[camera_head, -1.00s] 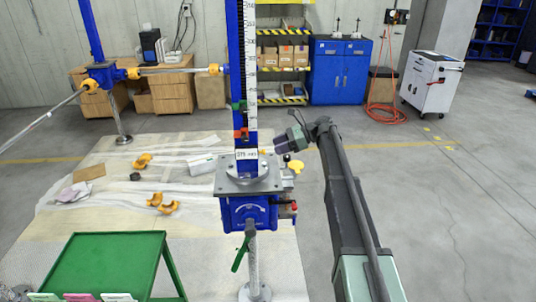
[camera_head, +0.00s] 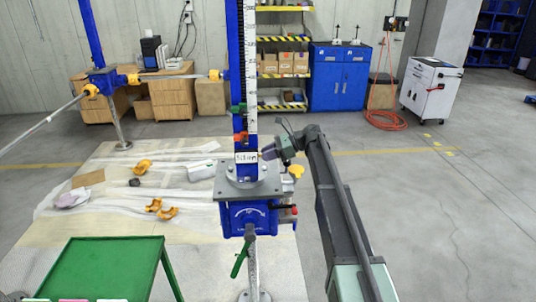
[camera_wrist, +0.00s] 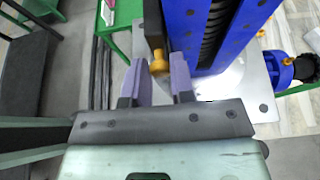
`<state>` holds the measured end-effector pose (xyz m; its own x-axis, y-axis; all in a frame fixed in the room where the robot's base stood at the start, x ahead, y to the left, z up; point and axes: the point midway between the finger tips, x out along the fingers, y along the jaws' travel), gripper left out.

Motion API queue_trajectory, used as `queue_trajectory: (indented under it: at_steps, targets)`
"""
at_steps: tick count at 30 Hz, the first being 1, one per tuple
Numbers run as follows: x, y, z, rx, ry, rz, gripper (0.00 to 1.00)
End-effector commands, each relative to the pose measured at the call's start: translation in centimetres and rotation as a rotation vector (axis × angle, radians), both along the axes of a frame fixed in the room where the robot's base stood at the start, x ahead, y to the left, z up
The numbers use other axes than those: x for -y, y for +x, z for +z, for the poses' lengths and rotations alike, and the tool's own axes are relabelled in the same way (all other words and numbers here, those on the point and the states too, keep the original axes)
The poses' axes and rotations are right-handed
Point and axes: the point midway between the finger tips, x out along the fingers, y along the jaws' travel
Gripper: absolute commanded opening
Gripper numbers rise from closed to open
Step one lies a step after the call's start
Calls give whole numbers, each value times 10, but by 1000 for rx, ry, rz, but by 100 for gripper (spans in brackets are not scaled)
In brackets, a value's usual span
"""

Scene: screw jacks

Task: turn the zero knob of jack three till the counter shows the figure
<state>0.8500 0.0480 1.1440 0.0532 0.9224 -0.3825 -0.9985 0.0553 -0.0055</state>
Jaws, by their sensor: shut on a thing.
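The blue jack (camera_head: 249,217) stands upright in the centre of the head view, with a tall blue column and a white scale. Its white counter plate (camera_head: 246,157) sits low on the column; its figures are too small to read surely. My gripper (camera_head: 268,152) reaches in from the right beside the counter. In the wrist view my gripper (camera_wrist: 160,78) has its two purple fingers on either side of a small brass knob (camera_wrist: 159,63), shut on it. The knob is hidden in the head view. No jack number is legible.
A yellow knob (camera_head: 296,170) and a red-tipped part (camera_head: 290,210) stick out at the jack's right side. A green table (camera_head: 105,265) stands at front left. Another blue jack (camera_head: 103,78) with rods is at back left. Floor to the right is open.

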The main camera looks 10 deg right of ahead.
Motion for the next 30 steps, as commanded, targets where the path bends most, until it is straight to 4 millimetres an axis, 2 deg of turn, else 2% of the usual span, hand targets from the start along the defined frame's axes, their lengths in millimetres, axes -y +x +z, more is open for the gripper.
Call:
queue_trajectory:
  at_steps: [8,30]
  targets:
    - [0,-2,-1,81,-5,-1,0]
    - [0,-6,-4,601,-34,-1,0]
